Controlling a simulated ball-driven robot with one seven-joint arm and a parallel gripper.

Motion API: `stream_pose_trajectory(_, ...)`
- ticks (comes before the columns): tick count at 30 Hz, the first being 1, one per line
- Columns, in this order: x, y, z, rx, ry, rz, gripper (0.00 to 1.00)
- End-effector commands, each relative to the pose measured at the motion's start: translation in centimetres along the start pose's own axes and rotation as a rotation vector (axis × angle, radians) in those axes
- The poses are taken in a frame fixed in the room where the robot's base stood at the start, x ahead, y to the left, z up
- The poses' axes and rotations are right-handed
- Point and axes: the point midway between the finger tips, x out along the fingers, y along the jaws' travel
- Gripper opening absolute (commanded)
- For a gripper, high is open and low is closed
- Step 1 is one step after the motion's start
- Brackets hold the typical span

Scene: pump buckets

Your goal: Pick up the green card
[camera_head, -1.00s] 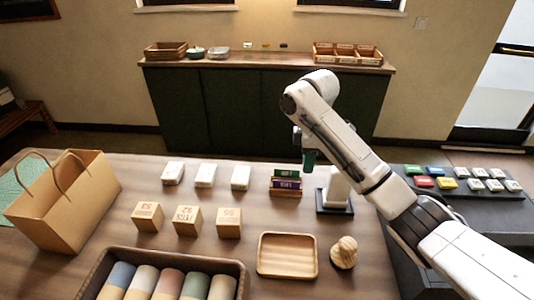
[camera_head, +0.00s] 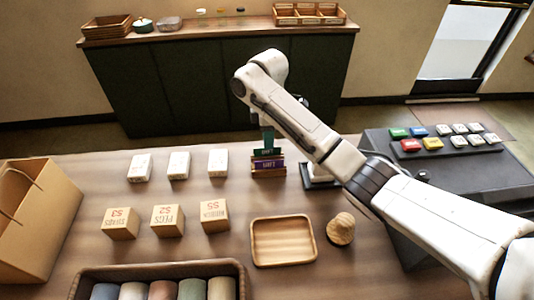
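The green card (camera_head: 267,153) stands above a purple card (camera_head: 268,164) in a small brown holder toward the back of the wooden table. My gripper (camera_head: 268,144) points down just above or at the green card's top edge. Its dark green fingertips are small and blend with the card. I cannot tell whether they touch it or how far apart they are.
A black stand (camera_head: 316,179) is right of the holder, partly behind my arm. A wooden tray (camera_head: 254,241) and a wooden knob-shaped piece (camera_head: 341,229) are in front.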

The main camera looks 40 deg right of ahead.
Motion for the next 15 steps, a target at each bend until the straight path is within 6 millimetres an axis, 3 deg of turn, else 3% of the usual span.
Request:
stream_pose_trajectory(9,4.0,-0.7,-0.2,0.001,-0.001,-0.002,0.32)
stream_pose_trajectory(15,4.5,-0.7,-0.2,0.000,-0.001,-0.001,0.32)
